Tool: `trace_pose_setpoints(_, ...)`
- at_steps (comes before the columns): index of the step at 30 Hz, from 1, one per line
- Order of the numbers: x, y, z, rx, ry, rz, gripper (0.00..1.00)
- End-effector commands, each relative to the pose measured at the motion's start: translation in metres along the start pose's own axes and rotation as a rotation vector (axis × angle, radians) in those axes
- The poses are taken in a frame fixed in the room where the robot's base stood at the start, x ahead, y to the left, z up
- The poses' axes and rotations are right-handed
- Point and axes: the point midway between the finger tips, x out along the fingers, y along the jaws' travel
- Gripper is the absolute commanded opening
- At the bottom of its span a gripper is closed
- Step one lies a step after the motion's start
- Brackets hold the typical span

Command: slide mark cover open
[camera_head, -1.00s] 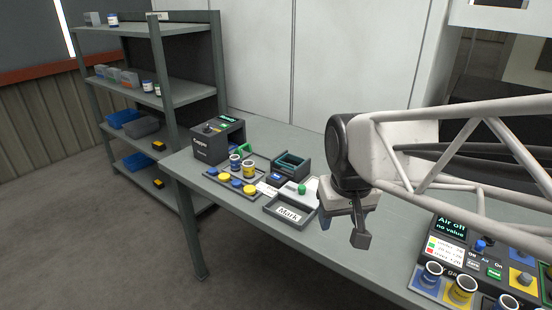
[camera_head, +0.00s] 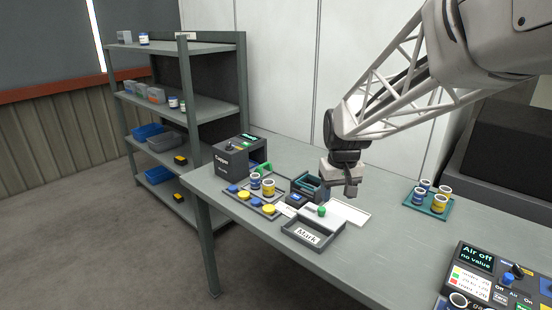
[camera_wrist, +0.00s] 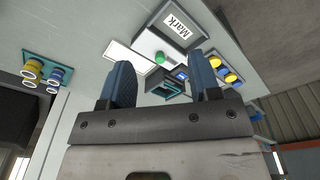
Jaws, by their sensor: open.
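The Mark box (camera_head: 318,248) is a dark grey tray with a white "Mark" label, on the bench left of and below my gripper. A green knob (camera_head: 322,211) stands at its rear edge, on what looks like the pale cover. A flat white panel (camera_head: 352,212) lies just behind and right of the knob; I cannot tell whether it is part of the cover. My gripper (camera_head: 342,187) is open and empty, above and behind the box. In the wrist view the green knob (camera_wrist: 160,57) shows between the two blue-padded fingers, apart from them.
A dark green-rimmed holder (camera_head: 308,186) stands left of my gripper. A tray of yellow and blue pieces (camera_head: 240,196) and the Capper box (camera_head: 230,160) are further left. A green rack of cups (camera_head: 430,205) is right; the gauge panel (camera_head: 485,270) is front right. Bench between is clear.

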Motion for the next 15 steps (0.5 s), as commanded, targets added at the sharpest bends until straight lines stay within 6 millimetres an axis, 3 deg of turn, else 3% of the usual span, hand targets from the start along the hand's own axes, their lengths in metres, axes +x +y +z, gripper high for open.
trace_pose_setpoints(15,0.064,0.018,-0.099,-0.048,-0.055,-0.011,0.57)
